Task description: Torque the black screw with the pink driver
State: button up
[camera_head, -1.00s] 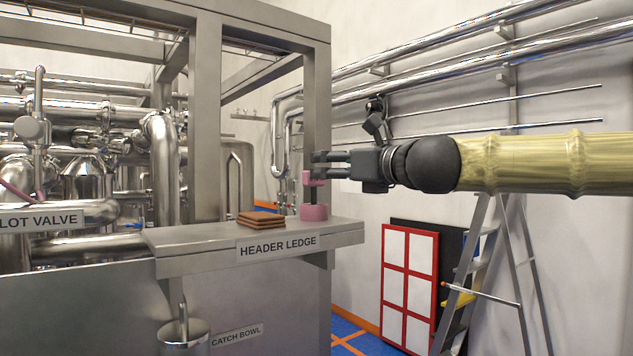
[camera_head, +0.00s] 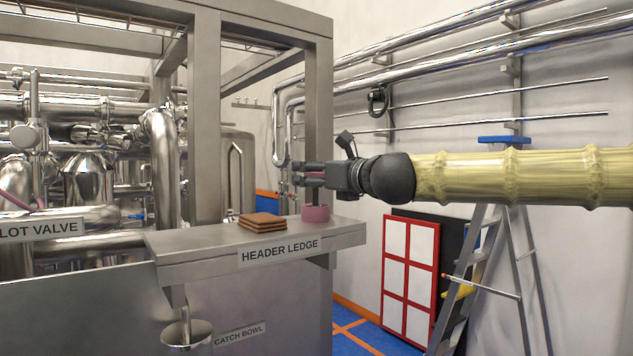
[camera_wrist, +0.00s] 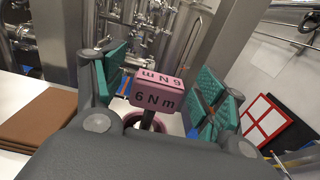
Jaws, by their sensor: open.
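The pink driver (camera_wrist: 155,93) is marked "6 N m" and stands upright in a pink round holder (camera_head: 315,213) on the header ledge (camera_head: 200,240). In the wrist view its pink head lies between the two green-padded fingers of my gripper (camera_wrist: 158,95), with its dark shaft going down into the holder (camera_wrist: 132,118). My gripper (camera_head: 300,175) is open and reaches in level from the right, its fingers around the driver's head with gaps on both sides. In the head view the fingers mostly hide the driver. I do not see the black screw in either view.
Brown folded cloths (camera_head: 262,222) lie on the ledge left of the holder. A steel post (camera_head: 318,110) rises close behind my gripper. A catch bowl (camera_head: 187,333) hangs below the ledge. A stepladder (camera_head: 485,270) and a red-framed panel (camera_head: 410,280) stand at the right.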

jog(key=shift+w+a+f, duration=0.1)
jog(key=shift+w+f, duration=0.05)
jog(key=shift+w, duration=0.1)
jog(key=c, duration=1.2)
jog(key=shift+s, duration=0.1)
